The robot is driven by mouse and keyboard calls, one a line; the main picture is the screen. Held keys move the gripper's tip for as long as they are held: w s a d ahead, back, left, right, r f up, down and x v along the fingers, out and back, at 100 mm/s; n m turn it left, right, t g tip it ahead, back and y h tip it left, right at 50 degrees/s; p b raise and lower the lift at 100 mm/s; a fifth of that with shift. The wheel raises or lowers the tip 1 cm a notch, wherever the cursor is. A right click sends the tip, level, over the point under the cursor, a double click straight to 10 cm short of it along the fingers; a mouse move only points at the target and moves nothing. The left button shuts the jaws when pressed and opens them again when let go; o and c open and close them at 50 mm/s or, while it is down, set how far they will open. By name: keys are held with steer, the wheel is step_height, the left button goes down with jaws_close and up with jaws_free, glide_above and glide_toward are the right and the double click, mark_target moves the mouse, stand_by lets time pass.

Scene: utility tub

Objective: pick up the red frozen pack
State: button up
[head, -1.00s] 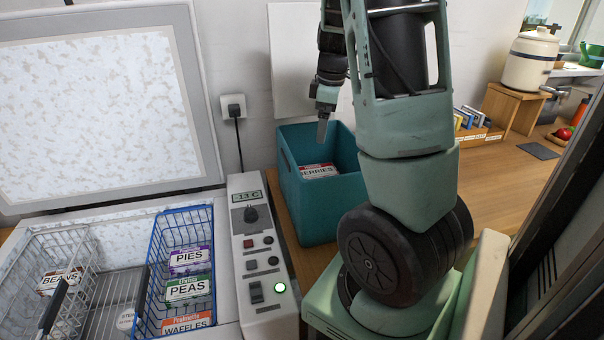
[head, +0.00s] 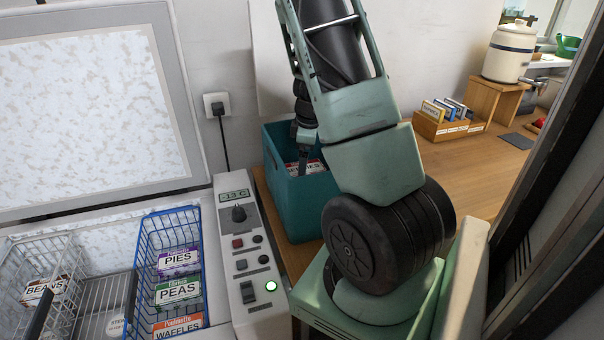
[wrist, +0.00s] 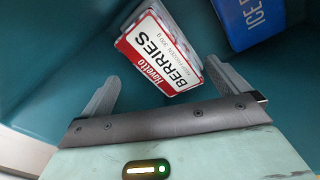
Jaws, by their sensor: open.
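The red and white berries pack (wrist: 155,50) lies in the teal tub (head: 295,212), its label facing up in the wrist view. In the head view the berries pack (head: 314,167) is partly hidden by my gripper (head: 303,160). My gripper (wrist: 160,78) is open inside the tub, with one finger to each side of the pack's near end. The right fingertip is close to the pack's right edge, and I cannot tell if they touch. The left finger stands clear of it.
A blue ice pack (wrist: 248,20) lies in the tub beside the berries. The tub walls surround my gripper. Left of the tub are a control panel (head: 247,290) and an open freezer with a blue basket (head: 203,250) and a grey wire basket (head: 50,248).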

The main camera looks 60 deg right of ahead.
mark_target(314, 165)
steer(key=f, duration=0.4)
steer(key=shift+w+a+f+p, duration=0.1)
steer(key=shift+w+f+p, duration=0.2)
steer(key=shift+w+f, duration=0.1)
steer(key=c, duration=1.3)
